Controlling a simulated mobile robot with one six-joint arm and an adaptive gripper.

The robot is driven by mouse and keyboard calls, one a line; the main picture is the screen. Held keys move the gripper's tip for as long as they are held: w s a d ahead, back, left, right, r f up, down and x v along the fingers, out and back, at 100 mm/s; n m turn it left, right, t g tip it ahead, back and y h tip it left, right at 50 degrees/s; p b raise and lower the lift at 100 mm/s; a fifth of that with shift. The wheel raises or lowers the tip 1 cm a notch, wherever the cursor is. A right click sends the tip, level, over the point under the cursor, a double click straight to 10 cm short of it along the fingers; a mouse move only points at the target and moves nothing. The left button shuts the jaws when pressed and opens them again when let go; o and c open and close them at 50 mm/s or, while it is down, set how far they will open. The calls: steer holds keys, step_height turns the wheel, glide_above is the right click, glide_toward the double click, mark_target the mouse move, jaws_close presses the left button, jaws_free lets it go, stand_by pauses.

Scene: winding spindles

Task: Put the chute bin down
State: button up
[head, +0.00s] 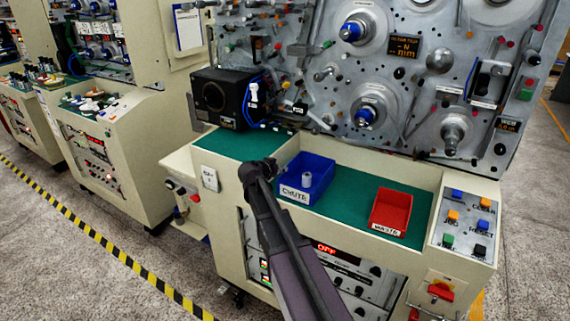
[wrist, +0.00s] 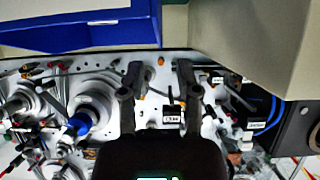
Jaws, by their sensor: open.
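The blue chute bin (head: 319,186) stands on the green work surface of the machine, with its white CHUTE label facing front. A small pale spool (head: 307,180) is inside it. My gripper (head: 258,169) is just left of the bin, near the front edge of the surface. The bin also shows in the wrist view (wrist: 100,36), at the upper left. There my gripper (wrist: 159,70) has its two fingers apart with nothing between them. I see no contact between fingers and bin.
A red waste bin (head: 391,212) stands to the right on the green surface (head: 350,205). A black box (head: 222,97) is behind left. Spindles and guides cover the upright panel (head: 400,75) behind. A button panel (head: 465,222) is at the right. Green surface is clear between the bins.

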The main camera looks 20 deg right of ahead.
steer(key=p+v, duration=0.1)
steer(key=v, duration=0.3)
steer(key=shift+s+a+r, duration=0.15)
steer(key=shift+a, duration=0.05)
stand_by(0.5)
steer(key=s+a+f+n+g+y, duration=0.2)
steer(key=s+a+f+n+y, duration=0.1)
steer(key=s, duration=0.5)
steer(key=s+a+f+n+g+y, duration=0.3)
steer(key=s+a+f+n, duration=0.1)
steer(key=s, duration=0.5)
steer(key=s+a+f+n+g+y, duration=0.2)
steer(key=s+a+f+n+y, duration=0.1)
steer(key=s, duration=0.6)
steer(key=shift+a+f+g+y, duration=0.25)
steer(key=shift+a+g+y, duration=0.25)
steer(key=shift+a, duration=0.7)
